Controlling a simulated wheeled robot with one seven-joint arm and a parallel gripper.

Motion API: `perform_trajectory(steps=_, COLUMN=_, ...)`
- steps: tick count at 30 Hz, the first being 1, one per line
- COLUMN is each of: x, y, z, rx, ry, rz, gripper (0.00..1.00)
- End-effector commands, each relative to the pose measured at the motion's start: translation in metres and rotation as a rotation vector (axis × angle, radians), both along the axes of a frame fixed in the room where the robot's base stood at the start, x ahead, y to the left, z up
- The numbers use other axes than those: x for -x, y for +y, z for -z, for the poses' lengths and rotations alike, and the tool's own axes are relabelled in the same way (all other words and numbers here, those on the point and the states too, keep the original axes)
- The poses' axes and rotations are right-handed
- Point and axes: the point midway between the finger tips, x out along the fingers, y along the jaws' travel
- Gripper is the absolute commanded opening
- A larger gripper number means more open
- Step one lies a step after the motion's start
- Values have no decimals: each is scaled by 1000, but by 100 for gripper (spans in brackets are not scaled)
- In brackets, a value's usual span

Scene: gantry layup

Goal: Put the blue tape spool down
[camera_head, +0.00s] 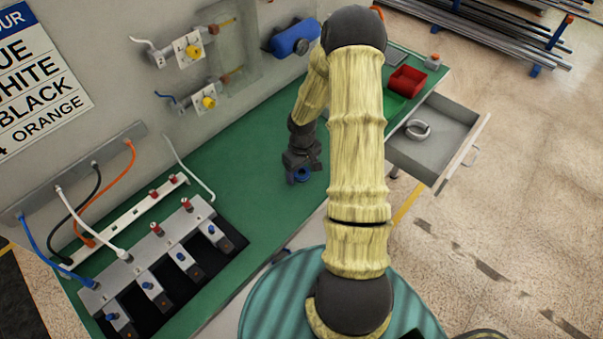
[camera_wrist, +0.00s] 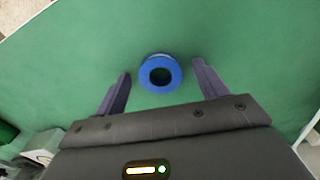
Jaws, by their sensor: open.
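The blue tape spool (camera_wrist: 146,79) is a ring with a dark hole, and in the wrist view it lies between and slightly beyond my gripper's two fingers. My gripper (camera_wrist: 160,82) is open, with a gap between each finger and the spool.
A fixture block (camera_head: 160,265) with clamps and cables stands at the lower left of the green bench (camera_head: 235,160). An open drawer (camera_head: 440,125) holding a grey ring (camera_head: 417,129) juts out at the right. A red bin (camera_head: 407,80) sits at the back. Bench around the spool is clear.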

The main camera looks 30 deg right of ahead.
Motion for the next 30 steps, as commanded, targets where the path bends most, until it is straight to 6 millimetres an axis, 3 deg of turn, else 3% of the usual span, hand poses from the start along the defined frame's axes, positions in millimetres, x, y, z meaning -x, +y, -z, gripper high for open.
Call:
perform_trajectory(steps=5, x=0, y=0, z=0, rx=0, ry=0, rz=0, gripper=72)
perform_trajectory(steps=12, x=0, y=0, z=0, rx=0, ry=0, rz=0, gripper=29)
perform_trajectory(steps=15, x=0, y=0, z=0, rx=0, ry=0, rz=0, gripper=21)
perform_trajectory(steps=23, x=0, y=0, z=-4, rx=0, ry=-1, rz=0, gripper=20)
perform_trajectory(steps=30, x=-1, y=-1, z=-35, rx=1, ry=-4, rz=2, gripper=20)
